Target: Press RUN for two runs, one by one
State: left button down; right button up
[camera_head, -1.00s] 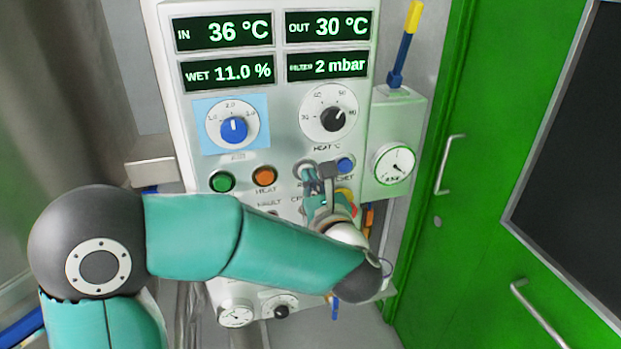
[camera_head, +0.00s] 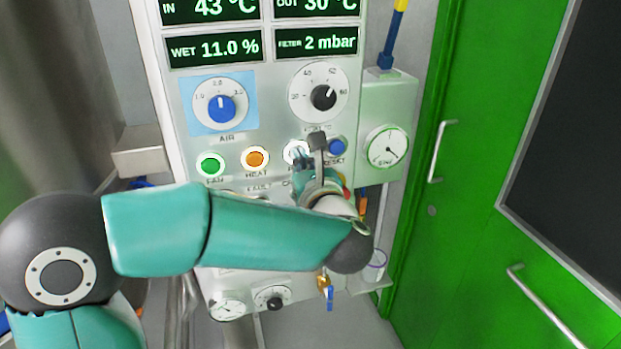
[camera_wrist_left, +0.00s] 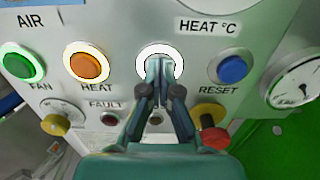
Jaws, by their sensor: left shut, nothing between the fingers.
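The control panel (camera_head: 270,190) stands ahead. A button with a bright white ring (camera_wrist_left: 160,52) sits between the orange HEAT button (camera_wrist_left: 87,66) and the blue RESET button (camera_wrist_left: 233,69); its label is hidden by my gripper. In the head view this ringed button (camera_head: 290,156) is partly covered. My left gripper (camera_wrist_left: 160,66) is shut and empty, its fingertips in front of that button's face; I cannot tell if they press it. It also shows in the head view (camera_head: 300,157). The green FAN button (camera_wrist_left: 20,63) and HEAT also have lit rings. My right gripper is out of view.
The AIR knob (camera_head: 221,108) and HEAT °C knob (camera_head: 324,97) are above the buttons. A red mushroom button on a yellow base (camera_wrist_left: 213,135) is just right of my gripper. A round gauge (camera_head: 387,148) and green door (camera_head: 480,210) stand to the right.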

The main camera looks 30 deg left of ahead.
pick_arm(q)
jog(key=b+v, duration=0.5)
jog(key=v, duration=0.9)
jog(key=shift+b, duration=0.35)
jog(key=shift+w+f, duration=0.1)
